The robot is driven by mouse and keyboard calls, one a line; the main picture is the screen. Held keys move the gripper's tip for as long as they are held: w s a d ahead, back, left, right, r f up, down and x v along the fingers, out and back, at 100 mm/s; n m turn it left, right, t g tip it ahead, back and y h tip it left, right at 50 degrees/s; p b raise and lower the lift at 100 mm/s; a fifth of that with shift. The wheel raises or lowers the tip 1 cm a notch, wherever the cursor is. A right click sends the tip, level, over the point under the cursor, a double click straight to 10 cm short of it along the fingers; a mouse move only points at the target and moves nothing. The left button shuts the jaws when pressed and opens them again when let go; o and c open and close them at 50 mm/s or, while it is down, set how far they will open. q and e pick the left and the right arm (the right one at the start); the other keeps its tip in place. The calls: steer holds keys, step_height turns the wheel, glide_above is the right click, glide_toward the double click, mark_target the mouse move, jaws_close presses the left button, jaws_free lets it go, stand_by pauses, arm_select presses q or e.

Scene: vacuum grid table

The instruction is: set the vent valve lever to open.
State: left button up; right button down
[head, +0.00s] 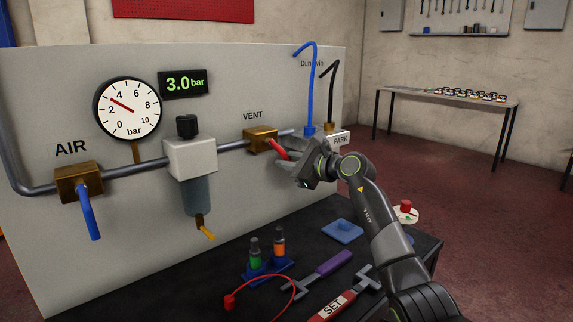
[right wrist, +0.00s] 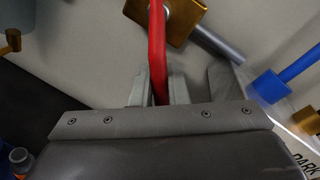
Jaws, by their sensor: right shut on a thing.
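The vent valve (head: 260,140) is a brass block on the grey pipe, under the label VENT. Its red lever (head: 278,149) slants down to the right from the block, and its far end is hidden by my right gripper (head: 290,155). In the right wrist view the red lever (right wrist: 157,50) runs down from the brass valve block (right wrist: 172,18) to between the two fingers of my right gripper (right wrist: 160,92). The right gripper is shut on the lever. My left gripper is not in view.
The air valve (head: 78,183) has a blue lever hanging down. The gauge (head: 127,108) needle is near 3, and the display (head: 184,84) reads 3.0 bar. Blue and black hoses rise beside the PARK block (head: 339,139).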

steer(key=c, duration=1.5)
jaws_free()
steer(key=shift+b+v, duration=0.95)
steer(key=shift+v, duration=7.75)
steer(key=shift+c, duration=0.2)
